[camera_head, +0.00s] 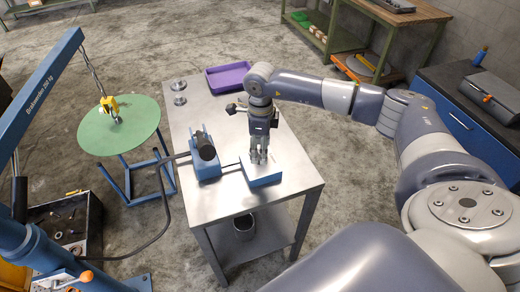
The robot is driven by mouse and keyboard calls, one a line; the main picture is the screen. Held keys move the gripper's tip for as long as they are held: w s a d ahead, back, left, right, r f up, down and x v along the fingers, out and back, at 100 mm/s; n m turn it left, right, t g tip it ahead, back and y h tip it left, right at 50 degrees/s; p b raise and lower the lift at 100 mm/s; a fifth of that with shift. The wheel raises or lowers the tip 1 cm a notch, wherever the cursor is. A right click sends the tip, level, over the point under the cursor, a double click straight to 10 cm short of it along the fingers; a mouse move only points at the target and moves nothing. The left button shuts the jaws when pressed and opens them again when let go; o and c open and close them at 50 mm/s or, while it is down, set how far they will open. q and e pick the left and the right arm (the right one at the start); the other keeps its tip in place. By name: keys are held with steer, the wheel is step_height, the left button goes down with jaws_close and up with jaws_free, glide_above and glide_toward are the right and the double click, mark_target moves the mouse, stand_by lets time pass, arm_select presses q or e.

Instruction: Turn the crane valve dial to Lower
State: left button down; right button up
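A low blue box (264,181) sits on the steel table. My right gripper (259,160) points straight down over its top, with the fingertips at or just above it. The fingers hide the middle of the box, and I cannot make out a dial or its setting. Whether the fingers are open or shut on something is too small to tell. A blue pump unit (207,171) with a black cylinder stands just left of the box, and a short hose links the two. The blue crane (40,88) stands at the far left, its yellow hook (109,105) over a round green table. My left gripper is not in view.
The steel table (225,204) also bears a purple tray (228,67) and two small metal parts (179,92) at its far end. A black hose runs from the pump unit towards the crane. A parts crate (93,217) stands on the floor at left.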

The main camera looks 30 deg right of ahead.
step_height(320, 180, down, 3)
steer(key=shift+r, duration=0.2)
steer(key=c, duration=1.1)
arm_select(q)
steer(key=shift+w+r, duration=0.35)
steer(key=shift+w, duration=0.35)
arm_select(e)
steer(key=shift+o, duration=0.2)
